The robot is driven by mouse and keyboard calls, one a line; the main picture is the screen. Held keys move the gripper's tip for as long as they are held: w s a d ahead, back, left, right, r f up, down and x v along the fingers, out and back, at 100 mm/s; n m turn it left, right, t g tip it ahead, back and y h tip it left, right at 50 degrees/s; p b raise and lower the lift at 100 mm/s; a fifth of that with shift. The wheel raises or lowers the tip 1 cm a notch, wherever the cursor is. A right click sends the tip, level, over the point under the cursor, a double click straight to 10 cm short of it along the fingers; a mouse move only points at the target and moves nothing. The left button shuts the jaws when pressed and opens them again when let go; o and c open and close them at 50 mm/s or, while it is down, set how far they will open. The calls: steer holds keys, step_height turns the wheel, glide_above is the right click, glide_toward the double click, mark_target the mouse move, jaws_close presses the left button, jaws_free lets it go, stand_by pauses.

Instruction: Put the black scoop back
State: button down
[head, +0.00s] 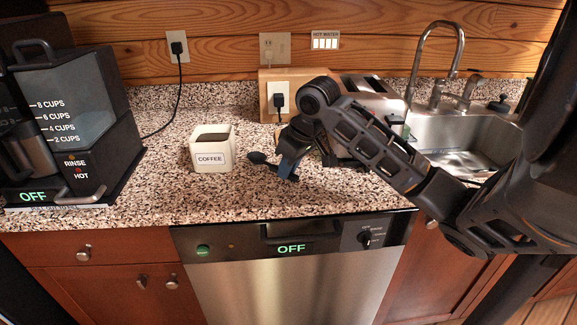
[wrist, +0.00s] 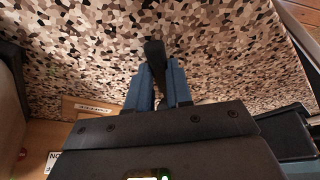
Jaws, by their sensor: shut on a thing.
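The black scoop (head: 259,158) is low over or on the speckled counter, just right of the coffee canister; I cannot tell whether it touches the counter. My gripper (head: 289,168), with blue fingers, is shut on the scoop's handle end. In the wrist view the scoop (wrist: 154,50) sticks out from between the two blue fingers of my gripper (wrist: 157,70). The white canister (head: 212,157) labelled COFFEE stands upright with its top open and dark coffee inside. My arm hides part of the counter behind the gripper.
A coffee maker (head: 78,110) stands at the left. A wooden box with an outlet (head: 280,92) and a toaster (head: 372,97) stand behind my arm. The sink (head: 460,140) is at the right. Counter between coffee maker and canister is clear.

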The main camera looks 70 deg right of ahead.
steer(key=shift+f+b, duration=0.3)
steer(key=shift+b, duration=0.05)
steer(key=c, duration=1.2)
jaws_free()
steer(key=shift+f, duration=0.15)
steer(key=shift+o, duration=0.9)
steer(key=shift+a+f, duration=0.1)
steer(key=shift+a, duration=0.05)
steer(key=shift+r+p, duration=0.4)
steer(key=v, duration=1.2)
